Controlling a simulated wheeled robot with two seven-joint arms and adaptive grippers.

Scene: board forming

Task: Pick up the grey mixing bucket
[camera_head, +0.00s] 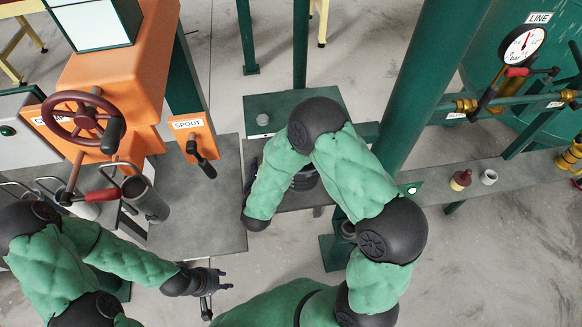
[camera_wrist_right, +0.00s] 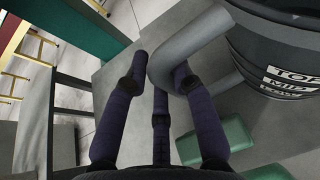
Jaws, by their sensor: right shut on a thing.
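The mixing bucket (camera_wrist_right: 285,50) is a dark grey, round vessel with TOP, MID and LOW labels, at the right of the right wrist view. A thick, bent, lighter grey handle (camera_wrist_right: 195,42) stands out from its side. My right gripper (camera_wrist_right: 163,65) is shut on this handle, with its fingers on either side of it. In the head view my right arm hides the gripper and most of the bucket; a dark ribbed part (camera_head: 305,180) shows behind the arm. My left gripper (camera_head: 216,288) is open and empty, its fingers spread, at the lower left, away from the bucket.
An orange machine (camera_head: 118,85) with a handwheel and SPOUT label stands at the left, with a grey cylinder (camera_head: 147,200) below. A grey plate (camera_head: 205,225) lies between. A green post (camera_head: 420,80) rises behind my right arm. A bench (camera_head: 520,175) at right carries small items.

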